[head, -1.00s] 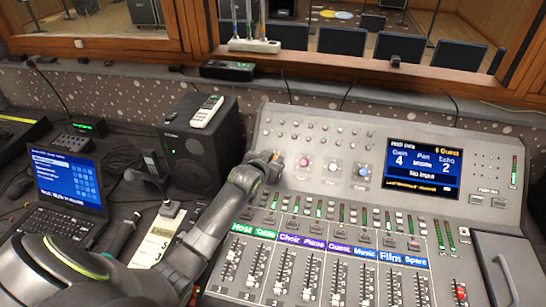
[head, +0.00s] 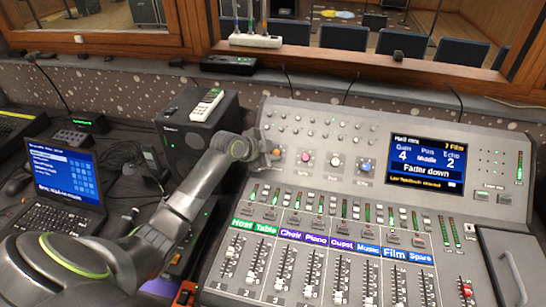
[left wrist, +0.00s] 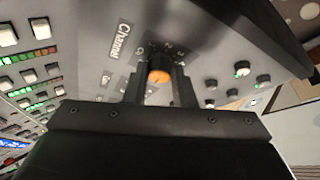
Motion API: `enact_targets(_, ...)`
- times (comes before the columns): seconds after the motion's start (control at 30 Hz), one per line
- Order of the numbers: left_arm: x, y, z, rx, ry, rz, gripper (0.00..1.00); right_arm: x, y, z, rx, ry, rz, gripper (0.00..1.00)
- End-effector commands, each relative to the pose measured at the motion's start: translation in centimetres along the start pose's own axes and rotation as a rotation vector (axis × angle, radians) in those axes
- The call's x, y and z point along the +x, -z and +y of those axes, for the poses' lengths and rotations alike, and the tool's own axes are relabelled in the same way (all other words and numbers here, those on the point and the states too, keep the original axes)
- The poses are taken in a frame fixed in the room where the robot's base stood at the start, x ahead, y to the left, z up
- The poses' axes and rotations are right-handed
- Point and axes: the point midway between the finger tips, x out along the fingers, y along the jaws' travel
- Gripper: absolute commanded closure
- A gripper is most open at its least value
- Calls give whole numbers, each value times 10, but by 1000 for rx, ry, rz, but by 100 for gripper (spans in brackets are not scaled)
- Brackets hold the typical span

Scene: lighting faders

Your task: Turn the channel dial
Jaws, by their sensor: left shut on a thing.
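The channel dial is a dark knob with an orange cap, at the upper left of the mixing desk in the head view (head: 276,153). It also shows in the left wrist view (left wrist: 158,76), beside a white "Channel" label (left wrist: 120,41). My left gripper (head: 268,151) reaches it from the left, and its two dark fingers are closed on the dial's sides. The fingers partly hide the knob. The desk screen (head: 427,165) reads "7 Film" and "Fader down". My right gripper is not in view.
The mixing desk (head: 480,135) has pink, white and blue-capped knobs right of the dial, with faders below. A black speaker (head: 190,140) with a white remote-like device on it stands left. A laptop (head: 62,175) sits farther left.

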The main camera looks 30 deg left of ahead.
Motion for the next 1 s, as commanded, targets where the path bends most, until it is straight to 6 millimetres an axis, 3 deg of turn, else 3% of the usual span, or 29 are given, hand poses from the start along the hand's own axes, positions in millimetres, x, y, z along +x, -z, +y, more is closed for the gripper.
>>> enact_targets(0.4, 2, 0, -2, 353, -175, -24, 99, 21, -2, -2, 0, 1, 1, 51)
enact_targets(1.0, 2, 4, -5, 795, -397, -53, 99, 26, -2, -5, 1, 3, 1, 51)
